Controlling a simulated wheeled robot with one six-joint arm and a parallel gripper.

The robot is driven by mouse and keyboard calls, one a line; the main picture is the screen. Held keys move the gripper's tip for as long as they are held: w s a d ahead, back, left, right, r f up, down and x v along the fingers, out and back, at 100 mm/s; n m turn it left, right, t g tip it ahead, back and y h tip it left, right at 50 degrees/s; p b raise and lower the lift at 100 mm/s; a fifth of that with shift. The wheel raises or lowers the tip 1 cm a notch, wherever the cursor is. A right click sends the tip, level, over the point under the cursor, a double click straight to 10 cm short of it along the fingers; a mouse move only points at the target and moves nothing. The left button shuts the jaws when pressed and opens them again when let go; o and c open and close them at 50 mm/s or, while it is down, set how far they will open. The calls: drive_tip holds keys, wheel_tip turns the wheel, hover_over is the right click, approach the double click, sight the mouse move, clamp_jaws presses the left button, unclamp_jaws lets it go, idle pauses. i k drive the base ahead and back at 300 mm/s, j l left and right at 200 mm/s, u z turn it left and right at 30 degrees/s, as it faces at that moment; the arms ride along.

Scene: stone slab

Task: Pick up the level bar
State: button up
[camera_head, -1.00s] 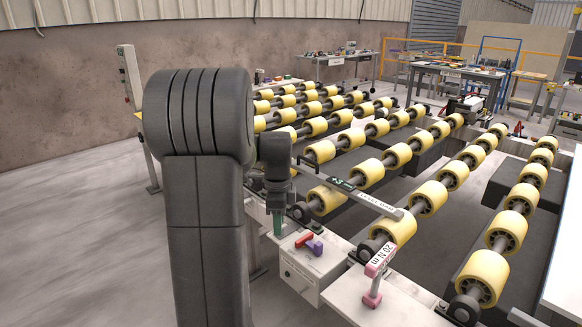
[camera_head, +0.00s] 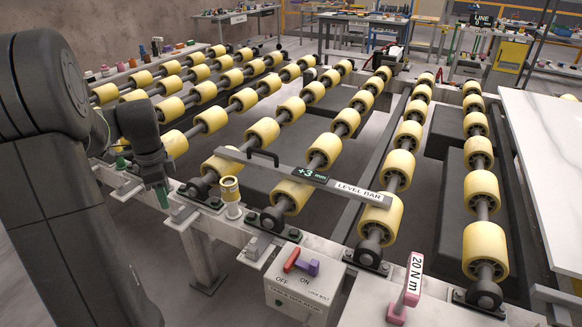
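The level bar (camera_head: 335,186) is a long, thin grey bar lying slantwise across the yellow rollers. It has a black handle (camera_head: 263,154) near its left end, a small dark display reading "+3 mm" and a white "LEVEL BAR" label. My gripper (camera_head: 162,198) points down at the left, over the near edge of the roller frame. It is apart from the bar, to the left of its left end. Its fingertips look green and small, and their gap cannot be made out.
A yellow-and-white cylinder (camera_head: 231,197) stands on the frame rail between my gripper and the bar. A switch box (camera_head: 302,288) with red and purple levers and a pink "20 N m" tool (camera_head: 406,290) are in front. A white slab (camera_head: 550,150) lies at right.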

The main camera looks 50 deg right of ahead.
sight(311, 178)
drive_tip(key=i+l+z, duration=0.15)
drive_tip(key=z, duration=0.25)
drive_tip(key=i+z, duration=0.65)
drive_tip(key=z, duration=0.15)
drive_tip(key=i+z, duration=0.4)
drive_tip(key=k+j, duration=0.05)
drive_tip(key=k, duration=0.05)
